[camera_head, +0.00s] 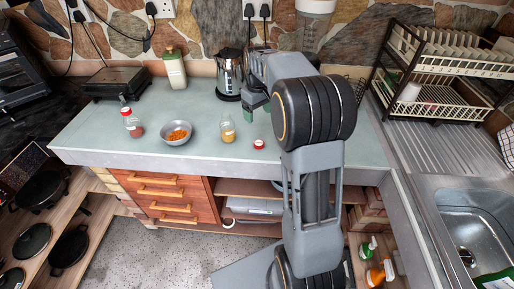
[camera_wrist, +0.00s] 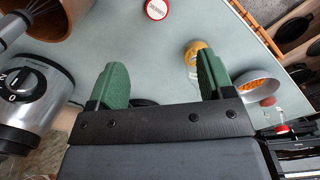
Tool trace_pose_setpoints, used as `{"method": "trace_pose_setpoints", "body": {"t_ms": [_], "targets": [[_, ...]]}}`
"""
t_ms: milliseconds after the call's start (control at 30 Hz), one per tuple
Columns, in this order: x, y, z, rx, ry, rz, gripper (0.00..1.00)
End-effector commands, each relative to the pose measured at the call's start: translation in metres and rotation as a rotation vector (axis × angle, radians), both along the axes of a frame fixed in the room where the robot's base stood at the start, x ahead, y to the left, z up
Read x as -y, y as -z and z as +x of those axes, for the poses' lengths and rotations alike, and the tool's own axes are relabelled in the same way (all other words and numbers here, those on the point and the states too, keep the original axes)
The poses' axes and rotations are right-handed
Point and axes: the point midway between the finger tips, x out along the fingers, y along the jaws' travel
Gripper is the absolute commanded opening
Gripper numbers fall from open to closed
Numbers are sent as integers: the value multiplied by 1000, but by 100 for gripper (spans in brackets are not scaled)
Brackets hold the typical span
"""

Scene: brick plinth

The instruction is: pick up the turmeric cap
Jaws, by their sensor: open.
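The turmeric cap is a small red cap with a pale face (camera_head: 258,144), lying on the counter near its front edge. It shows at the top edge of the wrist view (camera_wrist: 156,9), beyond the fingertips and roughly centred between them. The turmeric jar (camera_head: 228,132), with yellow contents, stands left of the cap; in the wrist view the jar (camera_wrist: 192,55) shows beside my right-hand finger. My gripper (camera_wrist: 162,63) is open with green fingers and nothing between them. In the head view my gripper (camera_head: 250,112) is above the counter, behind the cap, partly hidden by my arm.
A metal bowl of orange food (camera_head: 176,133) and a red-brown spice jar (camera_head: 133,125) stand to the left. A kettle (camera_head: 229,77), a pale bottle (camera_head: 174,70) and a black appliance (camera_head: 117,83) are behind. A dish rack (camera_head: 440,68) and sink (camera_head: 475,228) are right.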

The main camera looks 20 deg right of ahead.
Motion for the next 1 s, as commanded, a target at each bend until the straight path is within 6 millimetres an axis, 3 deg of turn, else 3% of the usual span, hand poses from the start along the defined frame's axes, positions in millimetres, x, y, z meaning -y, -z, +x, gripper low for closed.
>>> {"method": "trace_pose_setpoints", "body": {"t_ms": [400,767,1000], "targets": [[5,71,6,-18,-9,3,74],[5,97,6,-15,-9,3,74],[5,128,4,-17,-9,4,74]]}}
